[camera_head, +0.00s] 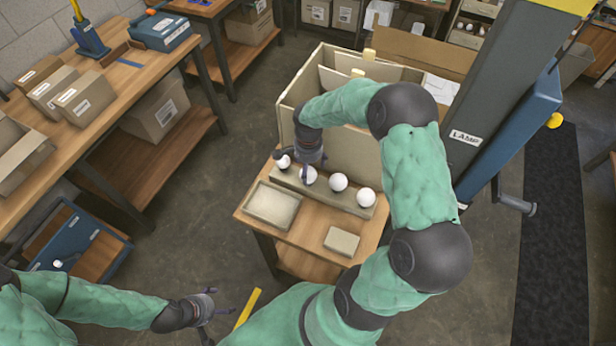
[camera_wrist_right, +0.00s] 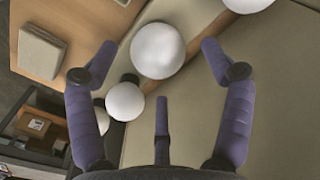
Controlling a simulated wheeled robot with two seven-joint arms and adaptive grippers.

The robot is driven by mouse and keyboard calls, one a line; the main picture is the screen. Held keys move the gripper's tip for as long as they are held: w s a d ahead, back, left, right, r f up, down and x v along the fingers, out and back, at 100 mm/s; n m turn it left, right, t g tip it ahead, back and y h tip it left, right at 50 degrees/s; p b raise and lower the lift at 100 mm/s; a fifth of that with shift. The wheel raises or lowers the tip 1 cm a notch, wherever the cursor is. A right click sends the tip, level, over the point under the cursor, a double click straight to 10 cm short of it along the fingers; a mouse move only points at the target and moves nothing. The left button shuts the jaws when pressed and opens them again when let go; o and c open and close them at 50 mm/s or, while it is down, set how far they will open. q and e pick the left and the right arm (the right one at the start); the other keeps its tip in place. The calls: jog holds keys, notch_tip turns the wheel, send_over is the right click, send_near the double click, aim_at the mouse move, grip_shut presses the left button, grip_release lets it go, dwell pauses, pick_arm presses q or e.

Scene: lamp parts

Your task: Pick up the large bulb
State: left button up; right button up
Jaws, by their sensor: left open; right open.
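Several white round bulbs stand in a row on a long tan holder (camera_head: 322,195) on the small wooden table. They include a leftmost bulb (camera_head: 284,161), a bulb (camera_head: 308,176), a bulb (camera_head: 338,182) and a right-end bulb (camera_head: 365,197). My right gripper (camera_head: 304,165) is open above the left part of the row. In the right wrist view, the bulb that looks largest (camera_wrist_right: 158,50) lies beyond and between the spread fingers of that gripper (camera_wrist_right: 160,78). A smaller-looking bulb (camera_wrist_right: 125,101) is near the left finger. My left gripper (camera_head: 222,309) is open and empty, low over the floor.
A shallow tan tray (camera_head: 272,206) and a small tan box (camera_head: 342,241) share the small table (camera_head: 313,245). A large open carton (camera_head: 352,150) stands right behind the row. A workbench (camera_head: 110,100) with boxes is at left. Floor between the benches is clear.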

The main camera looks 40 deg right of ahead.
notch_tip(320, 180, down, 5)
jog(key=shift+r, duration=0.15)
jog(key=c, duration=1)
jog(key=shift+c, duration=0.2)
jog(key=shift+r, duration=0.15)
